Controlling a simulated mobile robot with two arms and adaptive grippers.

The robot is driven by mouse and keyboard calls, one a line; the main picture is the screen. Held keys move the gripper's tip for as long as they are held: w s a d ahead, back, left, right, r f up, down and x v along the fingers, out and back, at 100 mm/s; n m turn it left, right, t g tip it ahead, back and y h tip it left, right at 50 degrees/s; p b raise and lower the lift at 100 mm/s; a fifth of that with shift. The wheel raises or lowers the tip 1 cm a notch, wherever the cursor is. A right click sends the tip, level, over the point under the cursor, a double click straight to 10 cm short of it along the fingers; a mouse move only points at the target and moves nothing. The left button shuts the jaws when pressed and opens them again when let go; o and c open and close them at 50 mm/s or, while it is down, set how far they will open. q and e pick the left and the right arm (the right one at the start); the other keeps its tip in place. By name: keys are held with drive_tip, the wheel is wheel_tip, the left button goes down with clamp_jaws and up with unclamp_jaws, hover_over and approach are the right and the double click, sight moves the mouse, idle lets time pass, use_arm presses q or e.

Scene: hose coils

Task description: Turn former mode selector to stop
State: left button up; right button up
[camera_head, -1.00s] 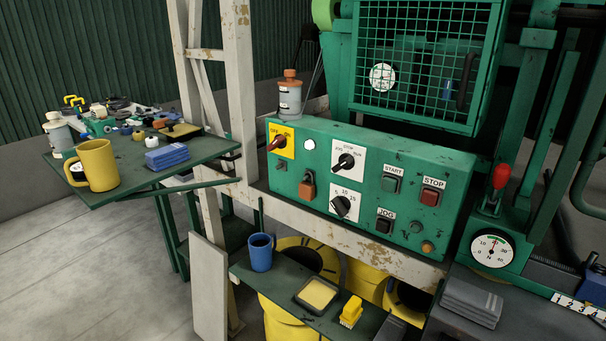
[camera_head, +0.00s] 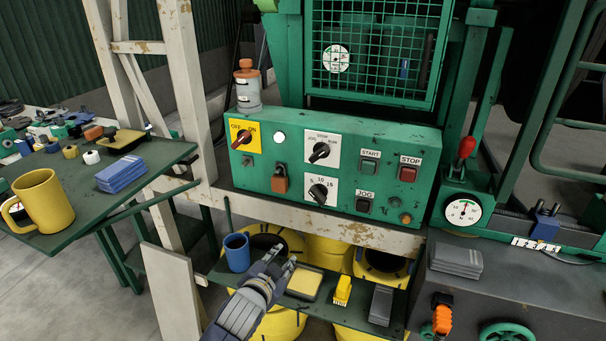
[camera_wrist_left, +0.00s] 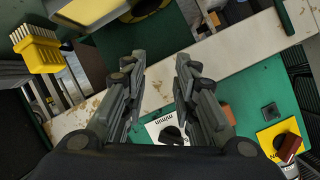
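The mode selector (camera_head: 320,152) is a black knob on a white plate marked JOG, STOP and RUN, in the middle of the green control panel (camera_head: 300,195). Its handle slants from lower left to upper right, seemingly towards RUN; the pointer is too small to be sure. My left gripper (camera_head: 283,263) is below the panel, near the low shelf, apart from the knob. In the left wrist view its fingers (camera_wrist_left: 157,70) are apart with nothing between them. My right gripper is not in view.
A red-handled OFF/ON switch (camera_head: 243,138), a padlock (camera_head: 280,180), START (camera_head: 369,167), STOP (camera_head: 408,173) and JOG (camera_head: 363,205) buttons surround the selector. The shelf below holds a blue mug (camera_head: 237,253), a tray (camera_head: 305,284) and a yellow brush (camera_head: 343,290).

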use_arm(q)
wheel_tip(320, 180, up, 13)
drive_tip(key=w+d+m+t+h, duration=0.1)
drive_tip(key=w+d+m+t, duration=0.1)
drive_tip(key=d, duration=0.1)
drive_tip(key=m+t+h, duration=0.2)
approach(317, 157)
drive_tip(key=shift+b+x, duration=0.85)
drive_tip(key=shift+x, duration=2)
drive_tip(key=shift+b+x, duration=0.5)
drive_tip(key=shift+x, duration=0.5)
drive_tip(key=shift+w, duration=0.1)
drive_tip(key=shift+w+d+p, duration=0.1)
drive_tip(key=shift+w+p, duration=0.05)
drive_tip(key=shift+p, duration=0.15)
clamp_jaws()
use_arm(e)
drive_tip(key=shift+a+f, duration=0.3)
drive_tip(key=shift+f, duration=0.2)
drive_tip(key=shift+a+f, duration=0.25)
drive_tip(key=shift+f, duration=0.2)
